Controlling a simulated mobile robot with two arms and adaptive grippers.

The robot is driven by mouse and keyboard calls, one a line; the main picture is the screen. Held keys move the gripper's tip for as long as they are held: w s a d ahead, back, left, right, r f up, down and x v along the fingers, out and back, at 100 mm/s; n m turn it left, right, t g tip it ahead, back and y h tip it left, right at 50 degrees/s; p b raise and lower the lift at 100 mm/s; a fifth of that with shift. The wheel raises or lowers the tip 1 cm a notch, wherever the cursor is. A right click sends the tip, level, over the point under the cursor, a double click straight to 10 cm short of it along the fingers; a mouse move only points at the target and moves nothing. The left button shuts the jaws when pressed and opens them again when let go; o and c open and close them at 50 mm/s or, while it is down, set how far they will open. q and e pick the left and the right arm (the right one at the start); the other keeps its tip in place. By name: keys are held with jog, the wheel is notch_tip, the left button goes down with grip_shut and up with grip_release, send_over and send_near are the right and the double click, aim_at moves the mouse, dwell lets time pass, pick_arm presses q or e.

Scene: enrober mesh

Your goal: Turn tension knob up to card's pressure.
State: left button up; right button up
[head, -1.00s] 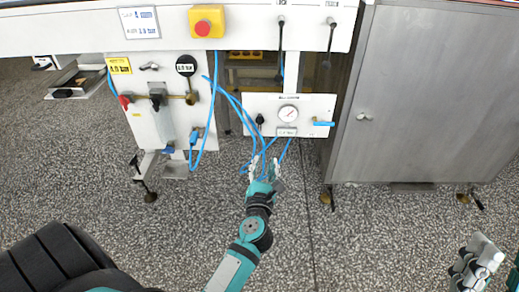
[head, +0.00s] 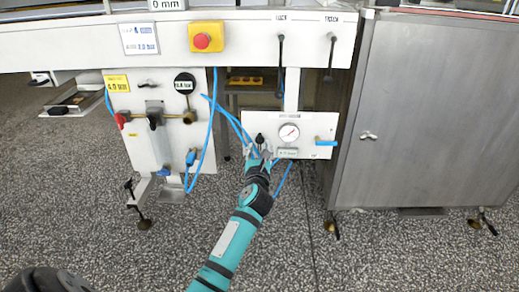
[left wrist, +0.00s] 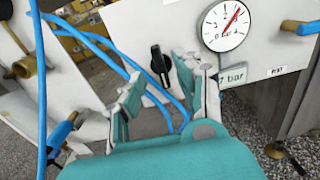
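The black tension knob (head: 259,138) is on the white panel under the machine; it also shows in the left wrist view (left wrist: 160,65), its grip roughly upright. The round gauge (head: 288,133) is to its right, its red needle pointing up and right in the left wrist view (left wrist: 226,26). A white card (head: 139,39) with a bar value, apparently 3.0, is at upper left. My left gripper (head: 258,153) is open just below and in front of the knob, with a finger on either side in the left wrist view (left wrist: 160,88). I cannot tell whether it touches the knob.
A small bar label (left wrist: 233,76) sits under the gauge and a blue-handled valve (head: 326,143) to its right. Blue hoses (head: 212,125) hang left of the knob. Another valve panel (head: 140,100) is further left, and a steel cabinet (head: 430,110) at right.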

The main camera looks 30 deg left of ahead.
aim_at(260, 142)
pick_arm(q)
jog(key=shift+b+x, duration=0.4)
jog(key=shift+x, duration=1.25)
grip_shut()
